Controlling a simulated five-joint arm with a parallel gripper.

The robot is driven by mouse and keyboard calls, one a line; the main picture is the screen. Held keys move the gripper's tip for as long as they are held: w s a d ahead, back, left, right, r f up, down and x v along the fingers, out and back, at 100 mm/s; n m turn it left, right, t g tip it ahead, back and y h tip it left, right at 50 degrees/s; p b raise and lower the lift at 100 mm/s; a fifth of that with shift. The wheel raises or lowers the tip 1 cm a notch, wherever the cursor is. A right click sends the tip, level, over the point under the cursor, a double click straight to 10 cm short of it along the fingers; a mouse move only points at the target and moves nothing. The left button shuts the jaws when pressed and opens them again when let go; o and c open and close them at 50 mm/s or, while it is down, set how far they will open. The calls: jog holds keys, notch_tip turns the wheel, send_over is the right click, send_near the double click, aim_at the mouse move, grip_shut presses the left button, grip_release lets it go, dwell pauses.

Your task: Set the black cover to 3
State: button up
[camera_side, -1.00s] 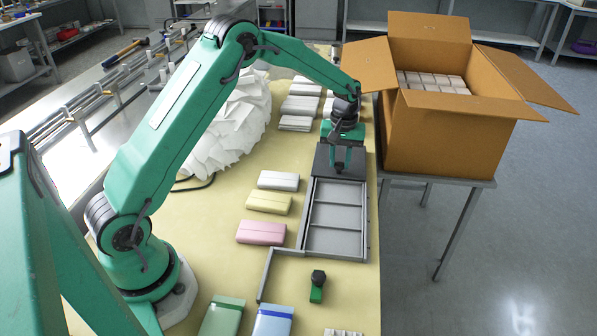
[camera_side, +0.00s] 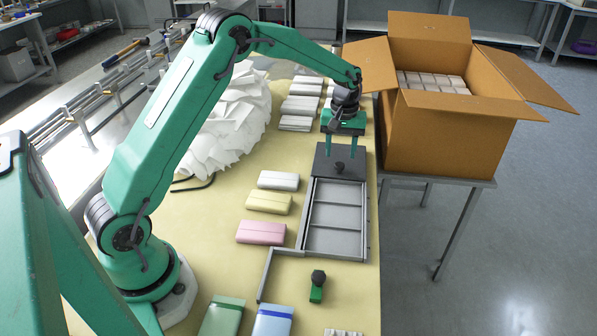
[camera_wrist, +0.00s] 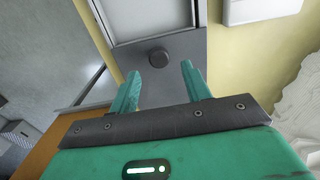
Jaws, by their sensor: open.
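The black cover (camera_side: 350,171) is a dark flat plate with a round knob (camera_side: 339,167) on top. It lies across the far end of the grey tray (camera_side: 365,238), and the tray's compartments nearer the camera are uncovered. In the wrist view the cover (camera_wrist: 185,60) and its knob (camera_wrist: 159,57) are ahead of the fingers. My gripper (camera_side: 342,153) is above the far part of the cover, open and empty. In the wrist view the two green fingers (camera_wrist: 158,85) are spread apart, with the knob beyond their tips. No number marks can be read.
White, yellow and pink packs (camera_side: 263,203) lie left of the tray. A green block with a black knob (camera_side: 317,286) and an angled grey rail (camera_side: 266,272) are nearer the camera. An open cardboard box (camera_side: 445,135) stands close on the right.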

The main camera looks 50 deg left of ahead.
jog(key=shift+r, duration=2.35)
jog(key=s+d+r+m+t, duration=0.3)
jog(key=s+d+r+m, duration=0.1)
jog(key=s+r, duration=1.05)
jog(key=s+d+f+m+t, duration=0.1)
jog(key=s+m, duration=0.1)
jog(key=s, duration=0.7)
jog(key=s+d+f+m+t, duration=0.1)
jog(key=s+m, duration=0.2)
jog(key=s, duration=0.5)
jog(key=shift+s+d+t, duration=0.3)
jog(key=shift+s, duration=0.05)
